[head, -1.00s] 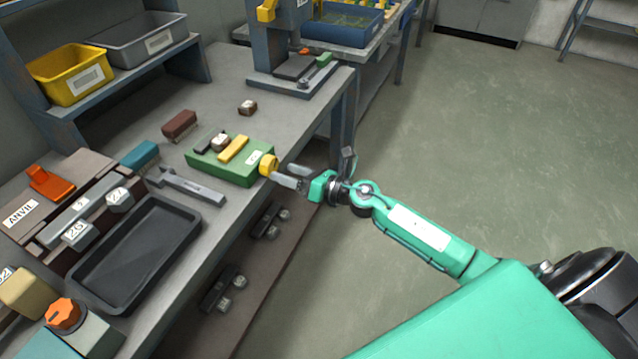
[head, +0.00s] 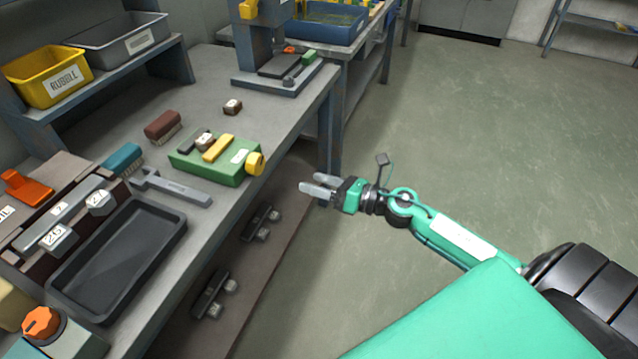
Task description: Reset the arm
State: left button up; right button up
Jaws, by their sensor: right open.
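My right gripper (head: 318,186) is open and empty. It hangs in the air off the front edge of the workbench (head: 222,90), to the right of a green box (head: 214,172) with a yellow knob (head: 255,163). A gap shows between the fingertips and the knob. My right arm reaches in from the lower right of the head view. My left gripper is not in view.
A dark tray (head: 117,255), a grey caliper-like tool (head: 172,187) and brushes (head: 163,126) lie on the bench. An orange-knobbed device (head: 41,322) stands at the lower left. Yellow (head: 48,75) and grey bins sit on a shelf. The floor (head: 460,130) at right is clear.

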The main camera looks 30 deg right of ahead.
dwell(0.3)
